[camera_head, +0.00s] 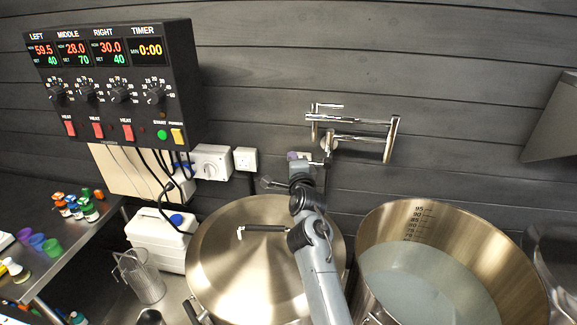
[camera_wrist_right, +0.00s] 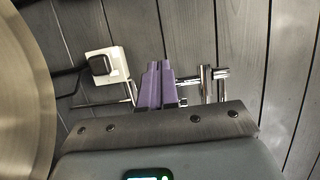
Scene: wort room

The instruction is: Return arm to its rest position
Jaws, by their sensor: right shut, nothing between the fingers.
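My right arm reaches up from the bottom of the head view, over the lidded pot (camera_head: 230,285), toward the back wall. My right gripper (camera_head: 298,156) is at its far end, just below the chrome folding faucet (camera_head: 345,138). In the right wrist view the two purple fingers (camera_wrist_right: 157,84) are shut together with nothing between them. The faucet (camera_wrist_right: 207,86) shows just beyond and beside them; I cannot tell whether they touch it. My left gripper is not in view.
An open steel pot (camera_head: 400,285) of liquid stands right of the arm. The control panel (camera_head: 112,85) hangs at upper left. A white canister (camera_head: 158,242), a mesh basket (camera_head: 143,280) and a side table with small coloured bottles (camera_head: 78,205) are left. A wall socket (camera_wrist_right: 104,66) is near the gripper.

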